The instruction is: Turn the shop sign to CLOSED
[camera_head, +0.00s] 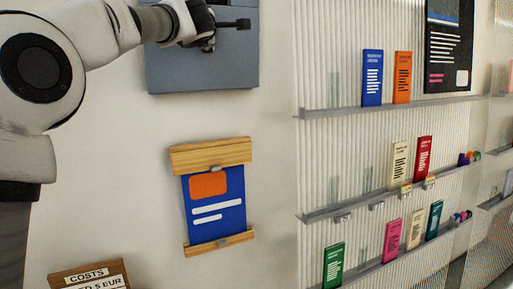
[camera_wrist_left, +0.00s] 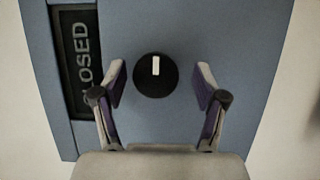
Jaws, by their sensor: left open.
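The shop sign is a blue-grey panel (camera_wrist_left: 215,30) on the wall, and its lower part shows at the top of the head view (camera_head: 180,75). In the left wrist view a dark window (camera_wrist_left: 77,60) on the panel reads CLOSED, turned on its side. Right of the window is a round black knob (camera_wrist_left: 152,85) with a white mark. My left gripper (camera_wrist_left: 161,75) is open in front of the panel, with one finger on each side of the knob and gaps between. It also shows in the head view (camera_head: 222,28), partly cut off. My right gripper is not in view.
Below the panel hangs a blue poster (camera_head: 215,215) between wooden bars. Wall shelves (camera_head: 350,110) with colored booklets are on the right. The wall between panel and poster is clear.

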